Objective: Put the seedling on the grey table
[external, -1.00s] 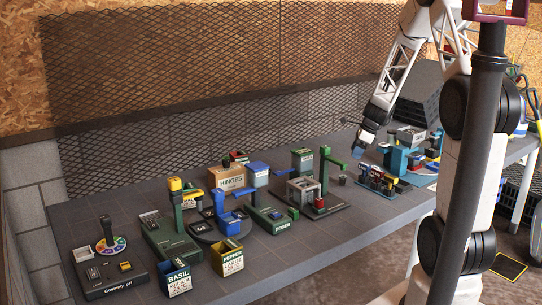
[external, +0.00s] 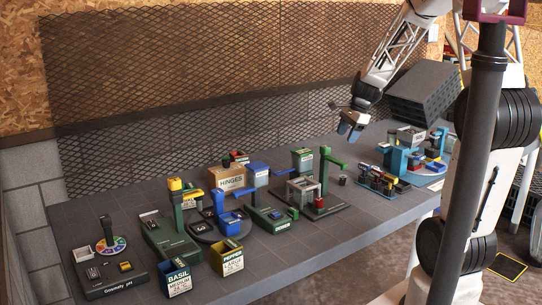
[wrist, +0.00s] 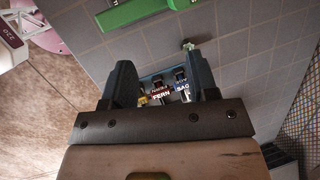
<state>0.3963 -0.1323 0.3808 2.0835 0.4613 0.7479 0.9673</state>
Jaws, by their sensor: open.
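My gripper (external: 350,134) is open and empty, high above the back right part of the grey table (external: 345,228). In the wrist view its two dark fingers (wrist: 161,82) stand wide apart. Beyond and between them is a rack of small labelled pots (wrist: 165,88), one reading FERN. This rack appears to be the one at the table's right in the external view (external: 382,181). A small green item (wrist: 188,45), perhaps the seedling, is on the grey surface just past the right finger. I cannot tell for sure which item is the seedling.
A green stand (external: 325,170) with an arm is left of the rack. A blue station (external: 397,158) is right of it. Yellow, blue and green devices, a HINGES box (external: 231,179) and labelled bins (external: 177,277) crowd the left. Dark crates (external: 424,94) are behind.

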